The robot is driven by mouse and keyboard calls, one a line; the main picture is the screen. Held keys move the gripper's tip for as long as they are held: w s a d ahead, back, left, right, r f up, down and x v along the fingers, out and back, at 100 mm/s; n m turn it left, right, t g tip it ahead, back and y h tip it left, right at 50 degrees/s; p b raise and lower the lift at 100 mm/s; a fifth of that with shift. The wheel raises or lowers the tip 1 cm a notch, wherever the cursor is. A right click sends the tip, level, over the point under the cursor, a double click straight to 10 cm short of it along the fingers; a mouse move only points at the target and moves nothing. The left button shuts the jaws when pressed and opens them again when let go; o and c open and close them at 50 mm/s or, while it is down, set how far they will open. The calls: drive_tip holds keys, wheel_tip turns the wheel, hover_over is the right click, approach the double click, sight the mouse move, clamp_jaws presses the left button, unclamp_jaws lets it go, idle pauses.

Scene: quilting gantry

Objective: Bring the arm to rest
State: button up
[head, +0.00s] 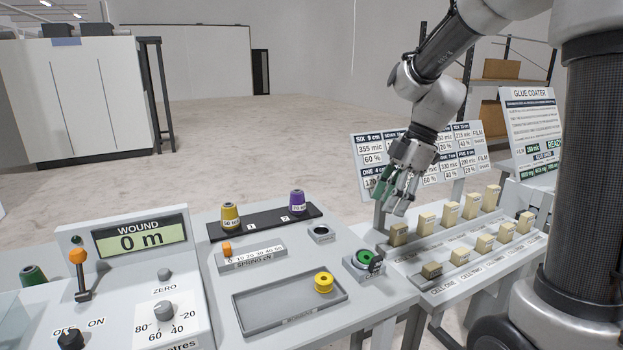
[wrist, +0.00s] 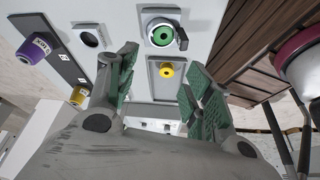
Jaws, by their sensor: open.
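My arm comes in from the upper right in the head view, bent downward. My gripper (head: 393,188) hangs above the back edge of the machine table, in front of the label board. Its green-padded fingers are apart with nothing between them. In the wrist view my gripper (wrist: 160,85) is also open and empty. Beyond its fingers lie the grey tray (wrist: 153,68) with a yellow spool (wrist: 166,70) and the green round switch (wrist: 160,34). No object touches the fingers in either view.
In the head view, beige blocks (head: 425,223) stand in rows right of my gripper. A label board (head: 465,150) is close behind it. Yellow (head: 230,215) and purple (head: 297,202) cones stand on a black strip. A winder panel (head: 135,270) is at left. The floor behind is open.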

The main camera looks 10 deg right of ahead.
drive_tip(key=s+d+r+m+t+h, duration=0.2)
drive_tip(key=s+d+m, duration=0.3)
drive_tip(key=s+m, duration=0.4)
drive_tip(key=s+d+r+m+t+h, duration=0.2)
drive_tip(key=s+d+m, duration=0.3)
drive_tip(key=s+m, duration=0.4)
drive_tip(key=shift+s+r+t, duration=0.35)
drive_tip(key=shift+s+t, duration=0.05)
drive_tip(key=shift+s, duration=0.1)
